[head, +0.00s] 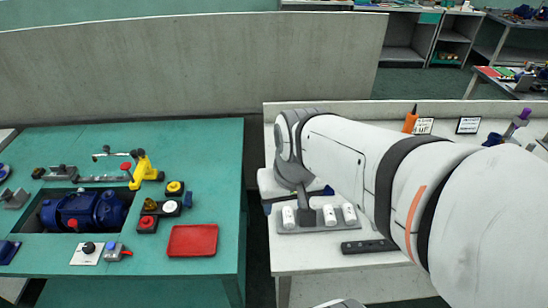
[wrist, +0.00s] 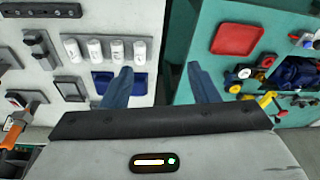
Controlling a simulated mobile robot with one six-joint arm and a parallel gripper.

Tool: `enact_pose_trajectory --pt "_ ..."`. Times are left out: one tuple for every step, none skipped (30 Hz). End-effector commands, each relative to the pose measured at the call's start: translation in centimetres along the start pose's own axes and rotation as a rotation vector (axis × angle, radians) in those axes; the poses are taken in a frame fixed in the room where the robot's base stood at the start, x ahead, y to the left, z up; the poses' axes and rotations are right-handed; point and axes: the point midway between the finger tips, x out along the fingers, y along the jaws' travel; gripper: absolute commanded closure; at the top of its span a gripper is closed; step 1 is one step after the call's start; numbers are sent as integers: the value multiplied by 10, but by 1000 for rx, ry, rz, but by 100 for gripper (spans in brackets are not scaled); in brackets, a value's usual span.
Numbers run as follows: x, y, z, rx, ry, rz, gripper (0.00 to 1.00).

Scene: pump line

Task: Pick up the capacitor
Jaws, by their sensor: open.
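Several white cylinders, the likely capacitors, stand upright in a row on a grey holder (head: 318,229) on the right-hand white table. Which one the task means I cannot tell. My gripper (wrist: 162,84) is open, its two blue fingers wide apart with nothing between them. In the wrist view it lies to the right of and below the row, over the gap between the tables. In the head view my wrist hides part of the row.
A blue tray (wrist: 102,82) lies beside the row, partly behind my left finger. A black strip (head: 368,246) lies at the white table's front. The left teal table holds a red tray (head: 193,240), a blue pump (head: 83,210) and push buttons. A low grey wall stands behind.

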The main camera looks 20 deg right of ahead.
Motion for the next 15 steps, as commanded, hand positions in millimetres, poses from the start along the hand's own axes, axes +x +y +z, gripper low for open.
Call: enact_pose_trajectory --pt "2 11 -8 61 -24 -10 42" --pt "5 14 -13 110 -38 -19 39" --pt "10 18 -21 185 -58 -30 36" --pt "14 22 -26 247 -75 -39 33" --pt "19 25 -32 314 -93 -48 31" --pt "26 31 -41 408 -116 -59 28" --pt "32 36 -46 479 -133 -67 25" --pt "37 41 -52 550 -150 -75 23" --pt "46 48 -58 646 -173 -84 20" --pt "52 54 -64 718 -188 -91 20" --pt "59 60 -68 790 -204 -96 20" --pt "68 69 -73 887 -228 -103 20" --pt "76 76 -77 960 -242 -108 20" --pt "83 83 -80 1033 -258 -112 20" --pt "93 92 -84 1129 -280 -116 20"
